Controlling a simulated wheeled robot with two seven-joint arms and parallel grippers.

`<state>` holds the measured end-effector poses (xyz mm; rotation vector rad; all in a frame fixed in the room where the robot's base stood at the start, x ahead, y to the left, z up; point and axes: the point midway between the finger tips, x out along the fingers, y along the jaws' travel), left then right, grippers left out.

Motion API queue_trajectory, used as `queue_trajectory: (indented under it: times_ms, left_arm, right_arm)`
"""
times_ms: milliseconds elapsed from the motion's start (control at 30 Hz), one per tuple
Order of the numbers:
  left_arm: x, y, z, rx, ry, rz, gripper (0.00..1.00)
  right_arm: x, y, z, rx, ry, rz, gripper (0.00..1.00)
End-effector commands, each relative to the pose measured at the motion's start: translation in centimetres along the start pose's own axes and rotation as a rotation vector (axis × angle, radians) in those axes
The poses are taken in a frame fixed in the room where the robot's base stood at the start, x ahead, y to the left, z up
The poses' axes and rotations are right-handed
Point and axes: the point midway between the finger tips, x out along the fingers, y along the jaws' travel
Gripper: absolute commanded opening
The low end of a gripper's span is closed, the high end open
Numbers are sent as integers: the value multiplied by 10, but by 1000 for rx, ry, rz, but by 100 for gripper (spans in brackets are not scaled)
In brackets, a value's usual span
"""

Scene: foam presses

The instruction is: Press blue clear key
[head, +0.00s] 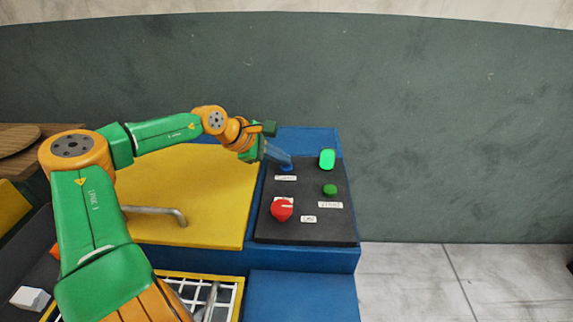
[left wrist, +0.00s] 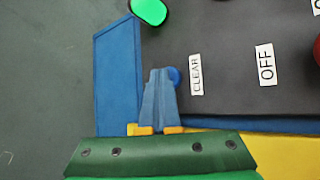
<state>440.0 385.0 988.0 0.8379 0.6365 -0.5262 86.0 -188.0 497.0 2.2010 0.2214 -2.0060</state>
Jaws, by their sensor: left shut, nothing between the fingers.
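The blue clear key (head: 287,168) is a small round button near the top left of the dark control panel (head: 305,230). In the left wrist view the key (left wrist: 174,75) shows beside the CLEAR label (left wrist: 195,74), partly hidden behind my fingers. My left gripper (head: 284,161) reaches in from the left, its blue fingers shut and empty, with the tips at the key. In the left wrist view its fingertips (left wrist: 158,73) overlap the key's left side. I cannot tell whether they touch it. My right gripper is not in view.
A lit green lamp (head: 327,158) stands right of the key. A green button (head: 330,191) and a red knob (head: 282,210) sit lower on the panel. The yellow cover (head: 205,190) with a metal handle (head: 160,211) lies left. A dark green wall (head: 440,130) stands behind.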

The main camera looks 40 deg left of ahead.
Motion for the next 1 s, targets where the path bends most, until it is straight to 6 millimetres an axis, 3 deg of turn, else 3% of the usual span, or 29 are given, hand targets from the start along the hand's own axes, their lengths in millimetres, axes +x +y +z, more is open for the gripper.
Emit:
queue_trajectory:
  times_ms: [800, 1000]
  left_arm:
    - [-13, 10, 9, 0, 1, -1, 0]
    - [-24, 18, 17, 0, 1, 0, 0]
  right_arm:
    - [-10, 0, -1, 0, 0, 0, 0]
    - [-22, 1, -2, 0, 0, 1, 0]
